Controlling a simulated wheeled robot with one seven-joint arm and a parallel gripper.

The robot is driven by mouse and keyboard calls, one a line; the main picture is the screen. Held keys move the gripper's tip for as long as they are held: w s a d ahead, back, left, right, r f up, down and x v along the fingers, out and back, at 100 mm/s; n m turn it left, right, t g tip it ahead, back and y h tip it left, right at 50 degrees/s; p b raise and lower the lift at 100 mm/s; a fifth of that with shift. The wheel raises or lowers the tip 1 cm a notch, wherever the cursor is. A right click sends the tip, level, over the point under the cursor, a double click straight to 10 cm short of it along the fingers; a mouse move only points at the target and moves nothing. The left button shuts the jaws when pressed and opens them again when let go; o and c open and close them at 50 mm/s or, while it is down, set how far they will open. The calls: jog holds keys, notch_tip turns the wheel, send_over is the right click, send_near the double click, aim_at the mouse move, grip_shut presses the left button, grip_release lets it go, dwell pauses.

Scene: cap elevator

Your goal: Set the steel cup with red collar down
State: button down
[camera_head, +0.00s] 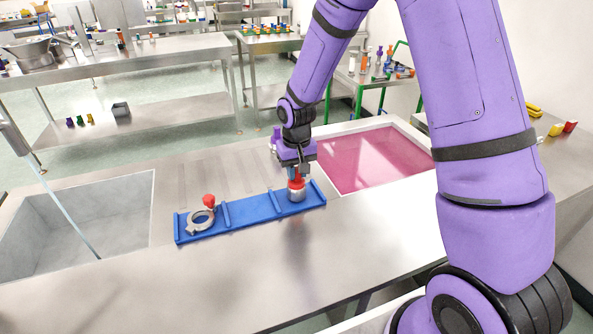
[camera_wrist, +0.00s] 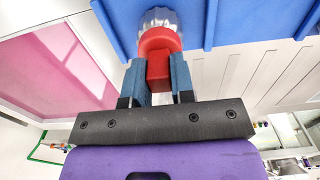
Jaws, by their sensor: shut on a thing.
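The steel cup with red collar (camera_head: 296,194) is upright at the right end of the blue tray (camera_head: 250,212). In the wrist view its shiny ribbed body (camera_wrist: 160,20) shows above the red collar (camera_wrist: 159,41). My gripper (camera_head: 297,173) is above the cup, and in the wrist view its two blue fingers (camera_wrist: 160,78) are shut on the red block of the collar. I cannot tell whether the cup's base touches the tray. The tray's blue surface and raised ribs also show in the wrist view (camera_wrist: 235,15).
A grey ring clamp with a red knob (camera_head: 201,219) lies at the tray's left end. A sink (camera_head: 75,225) is at the left, and a pink-floored basin (camera_head: 375,160) is behind and right of the tray. The steel counter in front (camera_head: 200,285) is clear.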

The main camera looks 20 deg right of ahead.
jog(key=c, duration=1)
grip_release()
jog(key=shift+f, duration=0.15)
jog(key=shift+o, duration=0.2)
jog(key=s+d+r+t, duration=0.1)
jog(key=s+r, duration=0.2)
jog(key=r, duration=0.8)
jog(key=s+d+r+t, duration=0.15)
jog(key=s+r, duration=0.25)
jog(key=r, duration=0.7)
jog(key=s+d+r+t, duration=0.1)
jog(key=s+r, duration=0.3)
jog(key=s, duration=0.7)
jog(key=s+d+r+t, duration=0.1)
jog(key=s+d+r, duration=0.2)
jog(key=s, duration=0.8)
jog(key=shift+s+d+r+t, duration=0.2)
jog(key=shift+r+t, duration=0.15)
jog(key=shift+r, duration=0.6)
